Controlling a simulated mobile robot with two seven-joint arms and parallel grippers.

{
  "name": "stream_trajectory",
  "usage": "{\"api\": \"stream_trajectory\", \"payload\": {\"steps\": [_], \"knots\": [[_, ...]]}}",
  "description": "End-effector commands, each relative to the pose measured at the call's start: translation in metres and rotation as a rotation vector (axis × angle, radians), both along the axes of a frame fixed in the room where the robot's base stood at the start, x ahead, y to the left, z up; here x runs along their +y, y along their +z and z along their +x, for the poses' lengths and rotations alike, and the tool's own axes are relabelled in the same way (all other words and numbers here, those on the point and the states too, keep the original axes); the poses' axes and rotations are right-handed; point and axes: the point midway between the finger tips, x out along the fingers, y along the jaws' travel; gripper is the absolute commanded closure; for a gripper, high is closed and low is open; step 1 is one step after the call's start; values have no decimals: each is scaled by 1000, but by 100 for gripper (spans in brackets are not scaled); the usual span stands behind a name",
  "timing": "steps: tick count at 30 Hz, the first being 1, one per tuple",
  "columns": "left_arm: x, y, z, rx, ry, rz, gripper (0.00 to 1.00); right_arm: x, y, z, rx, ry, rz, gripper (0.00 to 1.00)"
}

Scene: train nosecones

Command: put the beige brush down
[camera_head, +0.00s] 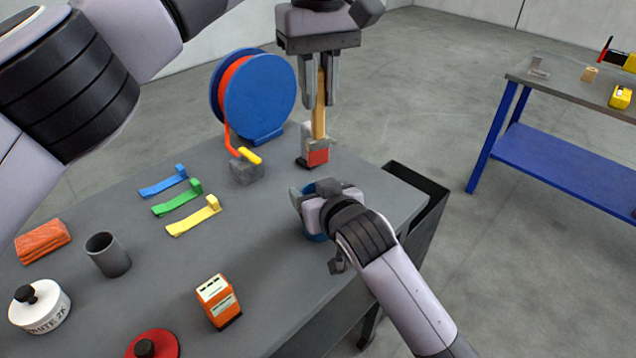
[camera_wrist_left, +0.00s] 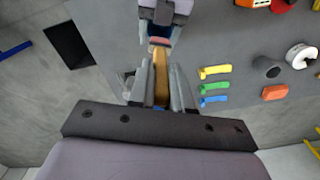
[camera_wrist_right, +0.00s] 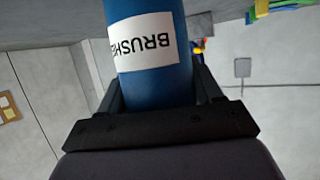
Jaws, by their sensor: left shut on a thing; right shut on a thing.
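My left gripper (camera_head: 319,98) is shut on the beige brush (camera_head: 319,118) by its handle. The brush hangs upright, head down, near the back right of the grey table; its lower end shows grey and red. I cannot tell whether it touches the table. The beige handle also shows between the fingers in the left wrist view (camera_wrist_left: 161,88). My right gripper (camera_head: 318,206) is shut on a blue cup (camera_wrist_right: 150,84) labelled with "BRUSHES". In the head view the cup is mostly hidden by the gripper, in front of the brush at the table's right edge.
A blue reel with orange hose (camera_head: 258,95) stands left of the brush. Blue, green (camera_head: 178,198) and yellow strips lie mid-table. A grey cup (camera_head: 107,255), orange cloth (camera_head: 42,241), white pot (camera_head: 40,307) and orange box (camera_head: 218,302) stand nearer. A blue-legged bench (camera_head: 560,150) is at right.

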Motion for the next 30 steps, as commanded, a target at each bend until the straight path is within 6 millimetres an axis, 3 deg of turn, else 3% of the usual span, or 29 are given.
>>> {"api": "stream_trajectory", "payload": {"steps": [12,30], "knots": [[1,-102,-1,5,3,-2,100,0,0,0,0,0,0,66],[0,-165,0,1,4,-4,100,0,0,0,0,0,0,66]]}}
